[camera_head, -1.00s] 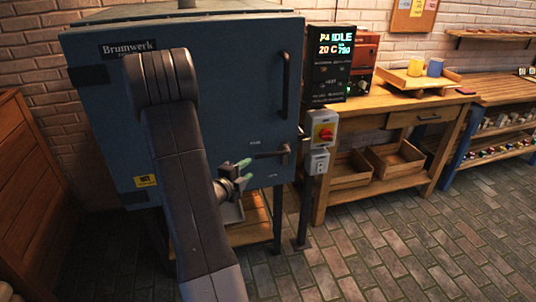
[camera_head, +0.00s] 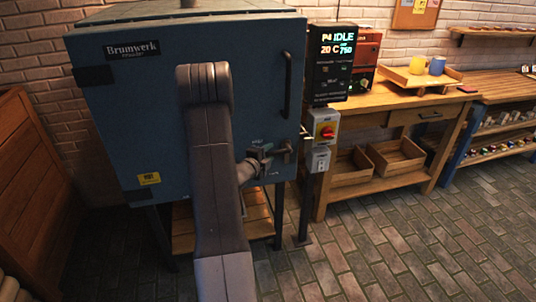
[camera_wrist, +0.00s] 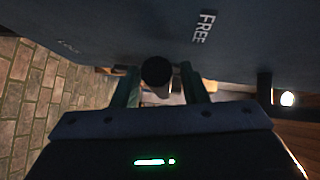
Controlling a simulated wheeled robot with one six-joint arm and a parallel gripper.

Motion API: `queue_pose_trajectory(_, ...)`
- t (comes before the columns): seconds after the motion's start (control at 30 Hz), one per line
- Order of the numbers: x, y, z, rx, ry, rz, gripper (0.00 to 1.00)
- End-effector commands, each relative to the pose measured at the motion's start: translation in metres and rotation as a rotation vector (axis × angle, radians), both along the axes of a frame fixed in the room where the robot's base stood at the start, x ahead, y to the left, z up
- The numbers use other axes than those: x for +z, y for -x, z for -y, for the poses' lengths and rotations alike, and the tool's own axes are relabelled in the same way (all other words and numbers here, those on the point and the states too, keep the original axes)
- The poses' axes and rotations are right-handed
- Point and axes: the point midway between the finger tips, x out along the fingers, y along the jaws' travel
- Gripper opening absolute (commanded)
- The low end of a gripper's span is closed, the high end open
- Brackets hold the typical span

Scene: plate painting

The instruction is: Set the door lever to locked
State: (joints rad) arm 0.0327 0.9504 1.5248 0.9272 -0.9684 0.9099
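The door lever (camera_head: 284,149) is on the right side of the blue kiln door (camera_head: 150,110), low down. Its right end shows in the head view; the rest is hidden behind my gripper (camera_head: 264,160). In the wrist view a dark round end (camera_wrist: 157,70), which looks like the lever's, sits between the two fingers of my gripper (camera_wrist: 160,84). The fingers are apart, with narrow gaps on each side of it. The word FREE (camera_wrist: 203,27) reads sideways on the door above right. Another label (camera_wrist: 68,47) at left is too blurred to read.
A vertical door handle (camera_head: 287,85) is above the lever. To the right stand a control box (camera_head: 330,62) reading IDLE, a red-yellow switch (camera_head: 326,131) on a post, and a wooden bench (camera_head: 400,100) with mugs. The brick floor (camera_head: 400,240) at front right is clear.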

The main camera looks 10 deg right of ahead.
Motion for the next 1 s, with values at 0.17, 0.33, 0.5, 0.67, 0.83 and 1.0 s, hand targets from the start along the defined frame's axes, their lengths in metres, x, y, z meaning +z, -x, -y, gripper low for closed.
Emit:
queue_pose_trajectory(0.17,0.0,0.0,0.0,0.0,0.0,0.0,0.28)
queue_pose_trajectory(0.33,0.0,0.0,0.0,0.0,0.0,0.0,0.0)
queue_pose_trajectory(0.5,0.0,0.0,-0.001,0.0,0.001,-0.001,0.0)
queue_pose_trajectory(0.67,-0.004,0.0,-0.001,0.001,0.014,0.0,0.0)
queue_pose_trajectory(0.83,-0.011,0.0,-0.001,0.001,0.053,0.002,0.0)
queue_pose_trajectory(1.0,-0.019,0.0,0.0,0.002,0.126,0.006,0.0)
